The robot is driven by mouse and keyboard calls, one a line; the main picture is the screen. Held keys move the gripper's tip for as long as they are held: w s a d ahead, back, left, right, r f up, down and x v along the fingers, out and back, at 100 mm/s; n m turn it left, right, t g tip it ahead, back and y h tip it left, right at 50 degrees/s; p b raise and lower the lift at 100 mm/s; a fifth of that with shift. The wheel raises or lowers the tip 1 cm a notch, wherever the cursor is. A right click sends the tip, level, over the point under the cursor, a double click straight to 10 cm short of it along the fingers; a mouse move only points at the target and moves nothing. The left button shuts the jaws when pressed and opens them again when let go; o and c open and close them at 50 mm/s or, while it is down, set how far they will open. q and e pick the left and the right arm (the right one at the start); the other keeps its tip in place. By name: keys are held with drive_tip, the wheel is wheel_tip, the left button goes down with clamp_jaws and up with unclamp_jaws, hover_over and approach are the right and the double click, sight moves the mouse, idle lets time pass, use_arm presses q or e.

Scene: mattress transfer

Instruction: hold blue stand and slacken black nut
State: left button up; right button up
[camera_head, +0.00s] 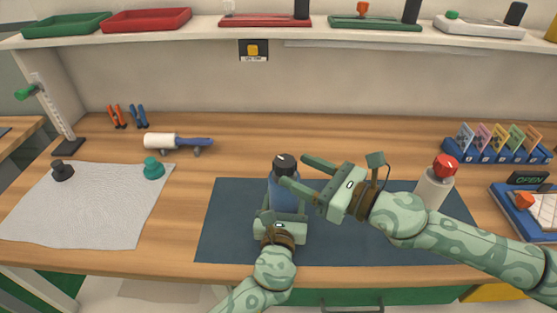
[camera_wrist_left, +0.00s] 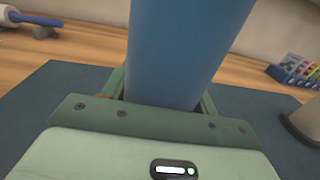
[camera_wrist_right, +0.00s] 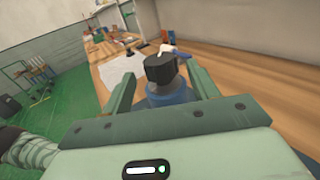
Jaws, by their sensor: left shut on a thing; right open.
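The blue stand (camera_head: 283,198) stands upright on the dark mat (camera_head: 225,215) in the head view. The black nut (camera_head: 284,161) sits on its top. My left gripper (camera_head: 282,217) is shut on the lower part of the blue stand, whose blue body (camera_wrist_left: 185,50) fills the middle of the left wrist view. My right gripper (camera_head: 293,171) is open, its two fingers on either side of the black nut. In the right wrist view the nut (camera_wrist_right: 160,68) shows between the fingers, above the blue stand top (camera_wrist_right: 170,94), with gaps on both sides.
A white stand with a red nut (camera_head: 445,165) is at right, behind my right arm. A grey cloth (camera_head: 90,210) with a black (camera_head: 62,171) and a teal nut (camera_head: 153,168) lies left. A white roller with a blue handle (camera_head: 165,141) lies at the back.

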sight(276, 160)
drive_tip(key=x, duration=0.6)
drive_tip(key=c, duration=1)
